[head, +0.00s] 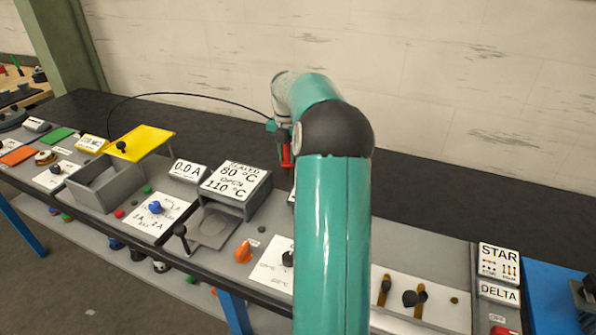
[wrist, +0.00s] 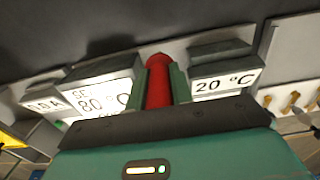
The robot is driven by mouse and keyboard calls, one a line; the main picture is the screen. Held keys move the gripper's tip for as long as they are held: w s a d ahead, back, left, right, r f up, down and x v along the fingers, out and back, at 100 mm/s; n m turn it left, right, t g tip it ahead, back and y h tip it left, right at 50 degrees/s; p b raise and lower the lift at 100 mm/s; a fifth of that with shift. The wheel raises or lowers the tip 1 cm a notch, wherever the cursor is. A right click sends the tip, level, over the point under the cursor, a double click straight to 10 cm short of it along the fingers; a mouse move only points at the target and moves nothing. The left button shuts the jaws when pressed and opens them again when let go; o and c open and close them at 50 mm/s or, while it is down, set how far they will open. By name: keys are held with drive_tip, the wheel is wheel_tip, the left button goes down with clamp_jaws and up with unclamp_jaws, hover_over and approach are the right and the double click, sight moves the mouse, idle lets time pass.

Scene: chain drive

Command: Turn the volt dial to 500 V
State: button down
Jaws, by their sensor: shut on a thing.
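My gripper (wrist: 159,72) is shut on a red rod-like thing (wrist: 158,90), with one green finger on each side of it. In the head view the red thing (head: 286,156) hangs below my wrist, above the back of the bench. I cannot tell for sure which dial is the volt dial, as the small markings are unreadable. A dark knob (head: 57,169) sits on a white plate at the far left. Another dark knob (head: 287,258) sits on a white plate, partly behind my arm. My gripper is away from both.
A blue knob (head: 155,208) has a plate with A markings. A yellow lid (head: 143,142) stands over a grey box (head: 104,187). A display (head: 236,182) reads 80 °C and 110 °C. A black cable (head: 190,95) arches towards my wrist. The bench's dark back strip is mostly clear.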

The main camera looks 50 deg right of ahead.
drive_tip(key=shift+s+d+f, duration=0.3)
drive_tip(key=shift+d+f, duration=0.25)
drive_tip(key=shift+f, duration=0.7)
drive_tip(key=shift+s+d+f, duration=0.25)
drive_tip(key=shift+d+f, duration=0.3)
drive_tip(key=shift+f, duration=0.7)
drive_tip(key=shift+s+d+f, duration=0.3)
drive_tip(key=shift+d+f, duration=0.25)
drive_tip(key=shift+f, duration=0.7)
drive_tip(key=c, duration=1.2)
unclamp_jaws()
drive_tip(key=shift+f, duration=0.15)
drive_tip(key=shift+c, duration=0.2)
